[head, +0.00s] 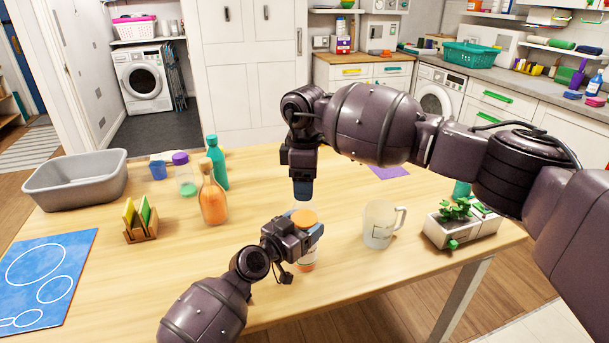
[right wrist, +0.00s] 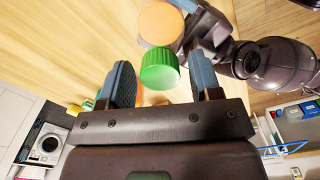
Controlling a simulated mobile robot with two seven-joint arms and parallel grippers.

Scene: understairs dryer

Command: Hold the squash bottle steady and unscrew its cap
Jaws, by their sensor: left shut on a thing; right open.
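The squash bottle (head: 306,263) stands upright near the table's front middle, with an orange disc at its top. My left gripper (head: 308,238) is shut around its upper part. The bottle's orange top (right wrist: 160,22) also shows in the right wrist view beside the left gripper's blue fingers. My right gripper (head: 303,188) is open, pointing down just above the bottle. In the right wrist view a ribbed green cap (right wrist: 160,70) lies between its fingers, with gaps on both sides. The cap is hidden in the head view. I cannot tell what supports it.
A clear jug (head: 378,225) and a grey planter (head: 462,232) stand to the right. A corked orange bottle (head: 212,198), a teal bottle (head: 217,162) and a sponge holder (head: 141,232) stand left. A grey basin (head: 75,182) and blue mat (head: 45,280) are farther left.

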